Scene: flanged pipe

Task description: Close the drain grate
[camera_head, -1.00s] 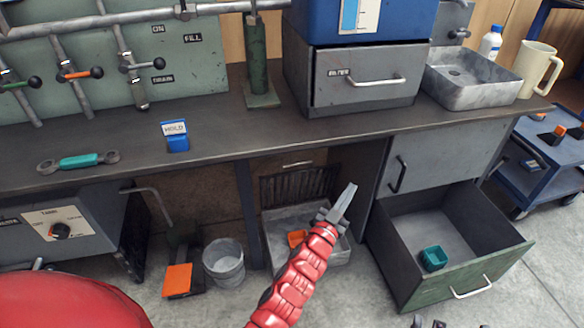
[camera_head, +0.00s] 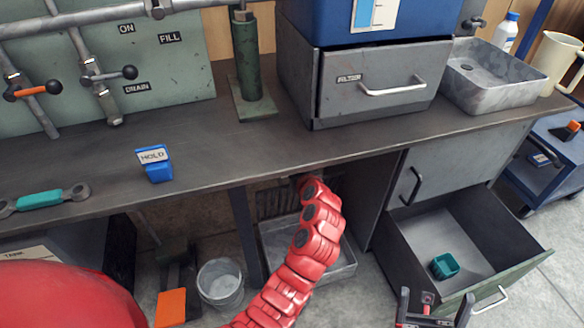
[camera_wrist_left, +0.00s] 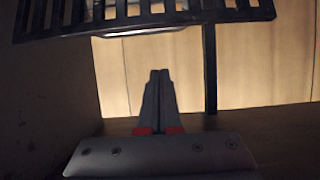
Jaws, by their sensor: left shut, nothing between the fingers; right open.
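The drain grate (camera_head: 272,204) is a dark barred panel under the bench, above a grey basin (camera_head: 341,270). In the head view it is mostly hidden behind my red left arm. In the left wrist view the grate (camera_wrist_left: 185,15) spans the top, with a pale handle bar (camera_wrist_left: 145,32) along its lower edge. My left gripper (camera_wrist_left: 161,74) is shut and empty, its fingertips just below the handle in the picture; I cannot tell if they touch. In the head view the left fingers are hidden under the bench. My right gripper (camera_head: 434,304) is open and empty at the bottom edge.
An open drawer (camera_head: 440,222) holding a teal cup (camera_head: 444,266) juts out on the right. A bucket (camera_head: 220,283) and an orange pedal (camera_head: 171,307) are on the floor to the left. The benchtop (camera_head: 225,155) overhangs the grate, with a blue HOLD block (camera_head: 156,165) on it.

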